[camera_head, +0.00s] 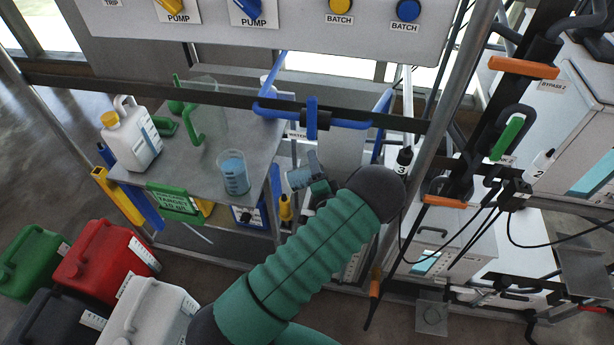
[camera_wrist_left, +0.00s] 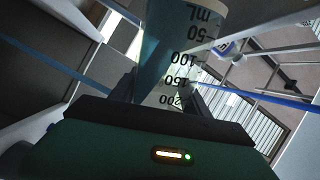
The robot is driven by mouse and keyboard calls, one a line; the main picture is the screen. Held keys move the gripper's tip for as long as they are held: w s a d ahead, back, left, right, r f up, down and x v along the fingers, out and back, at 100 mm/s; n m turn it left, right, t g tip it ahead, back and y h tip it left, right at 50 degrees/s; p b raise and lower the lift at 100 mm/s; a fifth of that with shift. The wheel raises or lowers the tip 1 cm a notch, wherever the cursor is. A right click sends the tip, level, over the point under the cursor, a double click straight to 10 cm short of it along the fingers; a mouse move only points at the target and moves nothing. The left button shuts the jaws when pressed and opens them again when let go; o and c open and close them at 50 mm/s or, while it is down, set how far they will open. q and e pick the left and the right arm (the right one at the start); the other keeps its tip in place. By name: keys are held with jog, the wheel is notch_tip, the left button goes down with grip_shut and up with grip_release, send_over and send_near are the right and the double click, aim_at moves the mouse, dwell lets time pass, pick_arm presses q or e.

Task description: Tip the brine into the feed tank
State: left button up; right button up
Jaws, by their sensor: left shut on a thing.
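My left gripper (camera_head: 315,178) is shut on a small clear beaker (camera_head: 299,178) that lies tilted well over, beside the bench. In the left wrist view the beaker (camera_wrist_left: 178,55) stands large between the fingers, with black marks from 50 to 200 mL and dark blue-teal liquid along one side. Another beaker (camera_head: 233,174) with blue liquid stands upright on the grey bench (camera_head: 190,180). I cannot tell which vessel is the feed tank, or whether liquid is leaving the held beaker. My right gripper is not in view.
Red (camera_head: 98,262), green, black and white canisters stand at lower left. A dark rail (camera_head: 230,101) with a blue pipe crosses above; a steel post (camera_head: 440,130) and cables are at right.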

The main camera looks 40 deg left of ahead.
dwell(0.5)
pick_arm(q)
jog(key=shift+w+d+f+m, duration=0.15)
jog(key=shift+f+m, duration=0.2)
jog(key=shift+m, duration=0.25)
jog(key=shift+w+d+f+m, duration=0.15)
jog(key=shift+f+m, duration=0.15)
jog(key=shift+m, duration=0.3)
jog(key=shift+a, duration=0.1)
jog(key=shift+w+d+r+m+p, duration=0.2)
jog(key=shift+m+p, duration=0.1)
jog(key=shift+m, duration=0.4)
jog(key=shift+w+f+m, duration=0.15)
jog(key=shift+m, duration=0.45)
